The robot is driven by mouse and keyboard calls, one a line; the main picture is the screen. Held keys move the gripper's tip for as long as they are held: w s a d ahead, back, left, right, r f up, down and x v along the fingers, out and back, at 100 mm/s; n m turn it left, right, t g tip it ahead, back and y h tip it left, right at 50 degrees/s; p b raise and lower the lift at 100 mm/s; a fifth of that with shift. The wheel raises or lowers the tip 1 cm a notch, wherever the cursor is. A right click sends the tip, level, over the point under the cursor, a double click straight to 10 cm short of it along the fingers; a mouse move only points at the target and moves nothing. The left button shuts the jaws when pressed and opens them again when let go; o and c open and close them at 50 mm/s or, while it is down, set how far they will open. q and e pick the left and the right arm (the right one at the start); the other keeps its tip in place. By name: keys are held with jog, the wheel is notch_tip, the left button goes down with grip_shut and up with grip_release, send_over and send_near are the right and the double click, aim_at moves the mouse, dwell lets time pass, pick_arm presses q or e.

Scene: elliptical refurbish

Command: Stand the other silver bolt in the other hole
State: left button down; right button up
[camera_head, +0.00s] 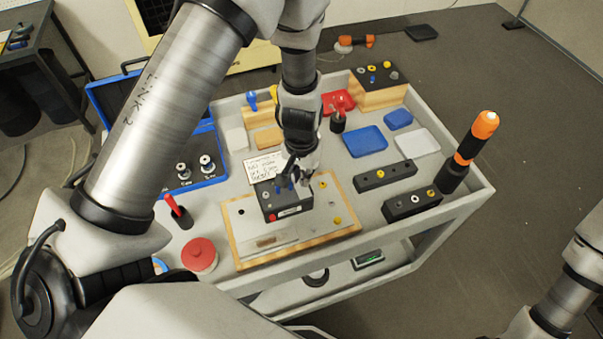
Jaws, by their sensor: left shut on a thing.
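A black block (286,206) with bolts and small fittings on its top sits on a light plate (249,222) on a wooden board. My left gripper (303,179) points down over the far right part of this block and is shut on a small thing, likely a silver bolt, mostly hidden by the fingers. A silver bolt head shows in the front black block (402,211) at the right, beside a yellow one. The holes under my gripper are too small or hidden to make out. My right gripper is out of view.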

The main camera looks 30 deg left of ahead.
pick_arm(q)
jog(key=shift+f+b, duration=0.5)
jog(key=shift+f, duration=0.1)
dwell(0.7)
jog(key=c, duration=1.1)
grip_release()
jog(key=shift+o, duration=0.2)
notch_tip(320, 180, up, 12)
